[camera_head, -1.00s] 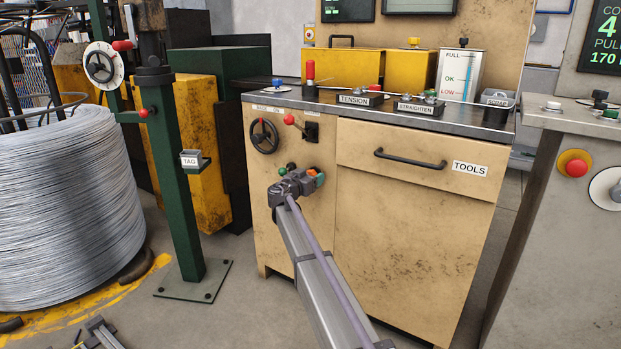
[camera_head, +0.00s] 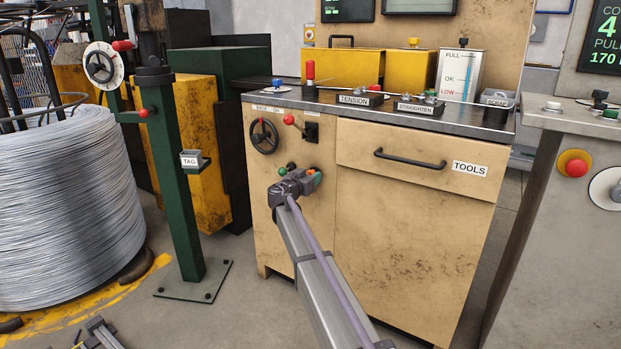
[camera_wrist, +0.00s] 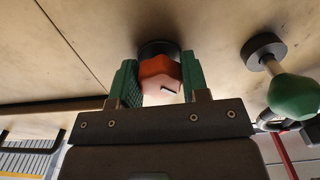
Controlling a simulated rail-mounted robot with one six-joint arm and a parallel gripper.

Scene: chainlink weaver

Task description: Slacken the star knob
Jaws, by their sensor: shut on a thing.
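The star knob (camera_wrist: 158,72) is orange-red with a pale mark on its face, on a dark round base on the beige cabinet front. In the wrist view my gripper (camera_wrist: 157,82) has one green finger pad on each side of it and is shut on it. In the head view my gripper (camera_head: 313,177) is at the cabinet's left part, below the red-tipped lever. There only a small orange piece of the star knob (camera_head: 313,172) shows; my gripper hides most of it.
A green knob (camera_wrist: 293,97) on a short stem stands close beside my gripper. Above are a black handwheel (camera_head: 264,136) and a red-tipped lever (camera_head: 291,120). A drawer handle (camera_head: 410,160) sticks out to the right.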

